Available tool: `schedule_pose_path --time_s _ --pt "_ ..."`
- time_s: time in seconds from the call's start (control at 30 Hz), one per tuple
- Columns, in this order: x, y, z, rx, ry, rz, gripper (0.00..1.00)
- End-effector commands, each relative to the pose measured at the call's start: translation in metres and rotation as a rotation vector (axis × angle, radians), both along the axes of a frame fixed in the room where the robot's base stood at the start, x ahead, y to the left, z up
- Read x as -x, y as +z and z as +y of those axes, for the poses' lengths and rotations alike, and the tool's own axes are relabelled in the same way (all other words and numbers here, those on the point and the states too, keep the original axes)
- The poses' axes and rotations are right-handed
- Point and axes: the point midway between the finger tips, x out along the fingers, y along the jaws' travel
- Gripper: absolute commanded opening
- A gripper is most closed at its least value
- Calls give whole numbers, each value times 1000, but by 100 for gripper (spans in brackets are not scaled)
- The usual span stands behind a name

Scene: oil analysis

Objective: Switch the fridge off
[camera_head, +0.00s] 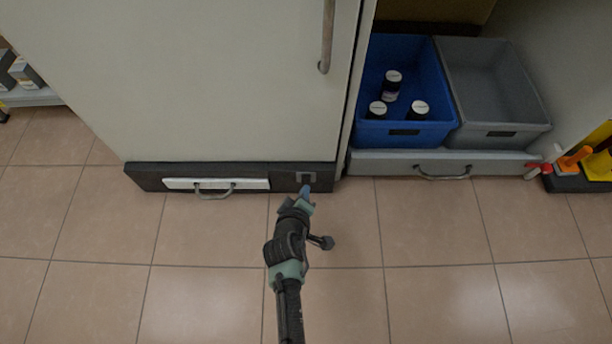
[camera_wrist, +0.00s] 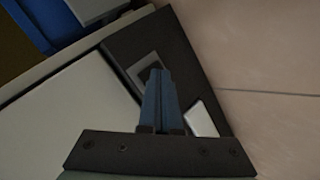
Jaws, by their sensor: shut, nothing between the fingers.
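The fridge (camera_head: 200,80) is a large pale cabinet with a grey vertical handle and a dark base strip. A small switch with a grey frame and dark centre (camera_head: 306,177) sits at the right end of that strip. It also shows in the wrist view (camera_wrist: 146,70), partly hidden behind my fingers. My gripper (camera_head: 305,191) is shut and empty, with its blue fingertips just below and in front of the switch. In the wrist view the fingertips (camera_wrist: 156,72) overlap the switch's lower edge. I cannot tell whether they touch it, or which way the switch is set.
A white drawer front (camera_head: 180,184) with a handle is left of the switch. To the right, a blue crate (camera_head: 430,132) with several dark bottles and an empty grey crate (camera_head: 500,90) stand above a grey drawer (camera_head: 400,163). Red and yellow items stand at far right. The tiled floor is clear.

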Motion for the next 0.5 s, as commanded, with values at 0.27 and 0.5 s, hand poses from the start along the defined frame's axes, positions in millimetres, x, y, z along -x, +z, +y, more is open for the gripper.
schedule_pose_path --time_s 0.27,0.5 --pt "2 0 0 0 0 0 0" --pt "25 -2 0 0 0 1 0"
